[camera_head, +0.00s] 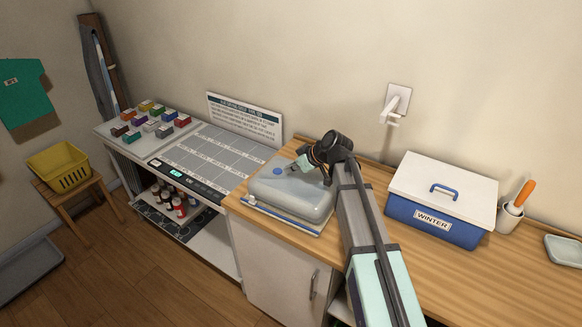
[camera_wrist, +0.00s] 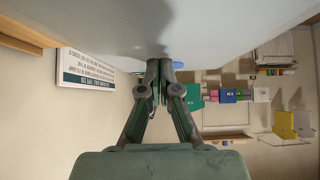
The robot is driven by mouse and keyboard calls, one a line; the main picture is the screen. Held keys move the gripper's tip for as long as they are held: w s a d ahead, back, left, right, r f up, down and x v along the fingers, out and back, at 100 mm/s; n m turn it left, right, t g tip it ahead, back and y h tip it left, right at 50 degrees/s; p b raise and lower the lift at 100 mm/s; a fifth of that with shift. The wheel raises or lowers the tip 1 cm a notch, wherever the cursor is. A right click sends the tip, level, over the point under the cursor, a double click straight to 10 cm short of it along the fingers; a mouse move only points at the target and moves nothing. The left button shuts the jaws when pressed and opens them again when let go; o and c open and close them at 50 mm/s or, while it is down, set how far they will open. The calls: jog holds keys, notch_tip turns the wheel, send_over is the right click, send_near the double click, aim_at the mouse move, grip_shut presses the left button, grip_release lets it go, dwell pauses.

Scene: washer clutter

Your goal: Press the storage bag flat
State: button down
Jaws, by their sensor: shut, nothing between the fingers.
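The storage bag (camera_head: 290,196) is a puffed grey, pillow-like block with a blue round valve on top and a blue-edged strip along its front. It lies on the wooden counter in the head view. My gripper (camera_head: 293,168) is at the top of the bag, next to the valve. In the wrist view the gripper (camera_wrist: 160,65) has its fingers together with nothing between them, and the bag's pale surface (camera_wrist: 120,25) fills the top of the picture. The fingertips appear to touch the bag or sit very close to it. My arm hides the bag's right side.
A blue box with a white lid marked WINTER (camera_head: 435,215) stands right of my arm. Beyond it are a cup with an orange-handled tool (camera_head: 512,212) and a pale dish (camera_head: 565,250). A sign (camera_head: 245,118) and a gridded board (camera_head: 210,155) are at the left. A wall hook (camera_head: 397,103) is above.

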aim_at(291, 181)
jog(key=shift+f, duration=0.1)
notch_tip(291, 181, down, 6)
jog(key=b, duration=0.6)
jog(key=shift+s, duration=0.1)
jog(key=shift+s+d+f, duration=0.1)
jog(key=shift+s+f, duration=0.05)
dwell(1.7)
dwell(0.7)
jog(key=shift+r, duration=0.6)
notch_tip(291, 181, up, 3)
jog(key=shift+r+p, duration=0.1)
jog(key=shift+p, duration=0.45)
jog(key=b+v, duration=0.1)
jog(key=v, duration=0.4)
jog(key=b+v, duration=0.1)
jog(key=v, duration=0.4)
jog(key=shift+r+b, duration=0.25)
jog(key=shift+b, duration=0.1)
